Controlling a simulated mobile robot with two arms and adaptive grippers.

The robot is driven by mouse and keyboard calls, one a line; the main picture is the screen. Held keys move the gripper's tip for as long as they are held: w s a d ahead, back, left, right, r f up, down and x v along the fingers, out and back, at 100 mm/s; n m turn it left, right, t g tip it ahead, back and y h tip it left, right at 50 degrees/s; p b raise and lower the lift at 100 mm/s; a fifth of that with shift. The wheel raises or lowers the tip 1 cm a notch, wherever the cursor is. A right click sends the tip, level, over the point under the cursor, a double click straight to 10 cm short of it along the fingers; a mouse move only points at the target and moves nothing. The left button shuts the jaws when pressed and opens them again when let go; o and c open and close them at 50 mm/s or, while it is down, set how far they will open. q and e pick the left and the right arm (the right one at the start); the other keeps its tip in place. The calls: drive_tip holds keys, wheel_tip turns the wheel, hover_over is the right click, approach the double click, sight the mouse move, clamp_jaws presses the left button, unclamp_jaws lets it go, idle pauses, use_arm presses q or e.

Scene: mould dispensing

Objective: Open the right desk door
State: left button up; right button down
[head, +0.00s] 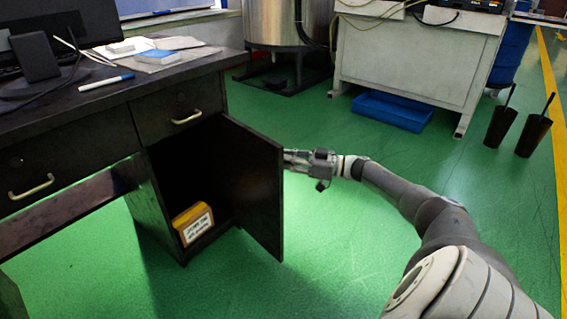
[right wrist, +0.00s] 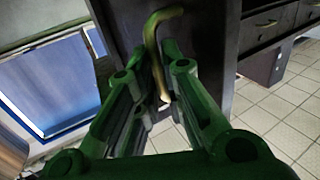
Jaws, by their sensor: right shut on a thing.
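The dark right desk door (head: 256,180) stands swung well open in the head view, showing the cabinet inside. My right gripper (head: 291,158) is at the outer face of the door, on its right side. In the right wrist view, a brass handle (right wrist: 152,36) runs down the dark door panel (right wrist: 212,28) between the fingers of my right gripper (right wrist: 168,72), which is shut on it. The handle is hidden behind the door in the head view. My left gripper is not in view.
A yellow box with a white label (head: 194,224) sits inside the cabinet (head: 158,215). The desk top (head: 130,92) holds a monitor, papers and a marker. The green floor (head: 330,235) around the door is clear. A blue bin (head: 391,112) lies under the white bench behind.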

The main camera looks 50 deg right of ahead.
drive_tip(key=shift+w+d+r, duration=0.15)
drive_tip(key=shift+d+r, duration=0.05)
drive_tip(key=shift+d, duration=0.2)
drive_tip(key=c, duration=2)
unclamp_jaws()
drive_tip(key=o, duration=0.4)
drive_tip(key=shift+w+a, duration=0.2)
drive_tip(key=shift+w, duration=0.05)
drive_tip(key=shift+o, duration=0.2)
drive_tip(key=shift+s+f, duration=0.15)
drive_tip(key=shift+s, duration=0.05)
drive_tip(key=v, duration=1.2)
